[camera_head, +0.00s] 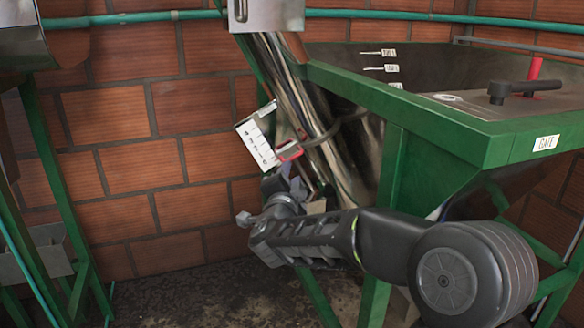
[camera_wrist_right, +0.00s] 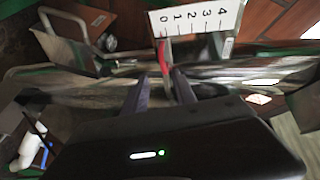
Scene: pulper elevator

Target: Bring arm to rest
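My right arm reaches in from the right in the head view, in front of the green hopper frame. Its gripper (camera_head: 291,180) points away toward the slanted metal tube (camera_head: 293,85), just below a white scale plate (camera_head: 257,148) and a red pointer (camera_head: 290,153). The red pointer (camera_wrist_right: 163,56) and scale plate (camera_wrist_right: 197,18) lie beyond the fingertips. I cannot tell how close the fingers are to the tube. My left gripper is not in view.
The green hopper (camera_head: 440,115) with a black handle (camera_head: 525,87) and GATE label fills the right side. Green legs of another machine (camera_head: 55,195) stand at left. A brick wall (camera_head: 140,130) is behind; dark floor (camera_head: 185,295) lies open at lower left.

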